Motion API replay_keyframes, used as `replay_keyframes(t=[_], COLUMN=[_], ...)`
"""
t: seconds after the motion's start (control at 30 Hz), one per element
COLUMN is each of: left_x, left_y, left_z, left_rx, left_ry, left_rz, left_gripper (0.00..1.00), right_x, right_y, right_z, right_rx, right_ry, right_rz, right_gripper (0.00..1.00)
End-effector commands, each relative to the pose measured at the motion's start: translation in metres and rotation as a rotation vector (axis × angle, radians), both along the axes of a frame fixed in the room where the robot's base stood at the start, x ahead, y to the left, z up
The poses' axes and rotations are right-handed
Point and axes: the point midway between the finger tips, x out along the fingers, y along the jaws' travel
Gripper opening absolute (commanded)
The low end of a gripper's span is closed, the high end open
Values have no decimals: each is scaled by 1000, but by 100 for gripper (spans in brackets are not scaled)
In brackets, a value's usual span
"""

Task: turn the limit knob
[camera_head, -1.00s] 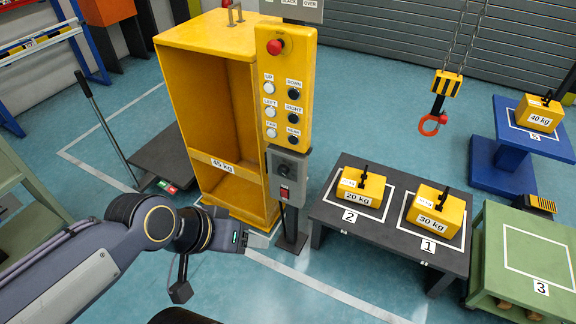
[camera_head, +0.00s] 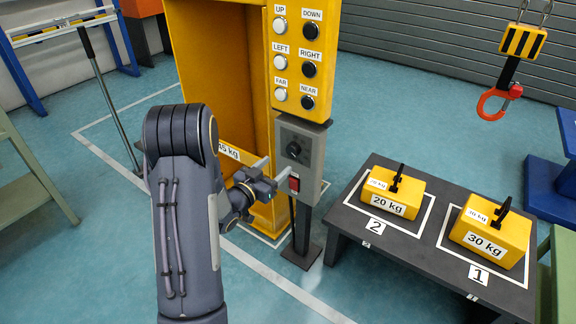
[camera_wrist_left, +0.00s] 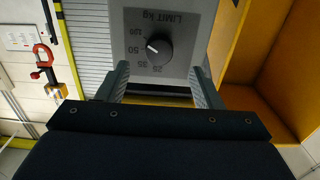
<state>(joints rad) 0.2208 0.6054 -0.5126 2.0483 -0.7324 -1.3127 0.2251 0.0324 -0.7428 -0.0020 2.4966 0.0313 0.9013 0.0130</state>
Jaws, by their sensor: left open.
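The limit knob (camera_head: 293,149) is a round black dial on the grey control box (camera_head: 312,165) under the yellow button panel. In the left wrist view the knob (camera_wrist_left: 159,47) shows upside down with "LIMIT kg" and numbers around it. Its white mark points toward 50. My left gripper (camera_head: 272,174) is just in front of and below the knob, at the box's left side. In the left wrist view its open fingers (camera_wrist_left: 161,76) stand to either side, short of the knob, with nothing between them. My right gripper is not in view.
A red switch (camera_head: 294,184) sits below the knob. The yellow button panel (camera_head: 318,62) rises above. A yellow cabinet (camera_head: 190,40) stands behind my left arm. A dark table (camera_head: 400,248) with 20 kg and 30 kg weights is at right. A red hook (camera_head: 494,103) hangs at upper right.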

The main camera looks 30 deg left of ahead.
Motion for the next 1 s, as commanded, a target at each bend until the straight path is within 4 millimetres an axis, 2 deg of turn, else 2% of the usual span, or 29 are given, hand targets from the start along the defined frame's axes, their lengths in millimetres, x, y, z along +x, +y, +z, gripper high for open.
replay_keyframes(t=[0.4, 0.53, 0.8, 1.0], left_x=[61, 70, 72, 71], left_y=[-6, -7, -6, -6], left_z=[2, 2, 2, 2], left_rx=[2, 1, 1, 0], left_ry=[-2, -1, -1, -1], left_rz=[-2, 0, 1, 1], left_gripper=[60, 60, 60, 35], right_x=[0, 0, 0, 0], right_y=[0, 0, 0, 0], right_z=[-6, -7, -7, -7], right_rx=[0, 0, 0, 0], right_ry=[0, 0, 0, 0], right_rz=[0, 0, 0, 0], right_gripper=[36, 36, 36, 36])
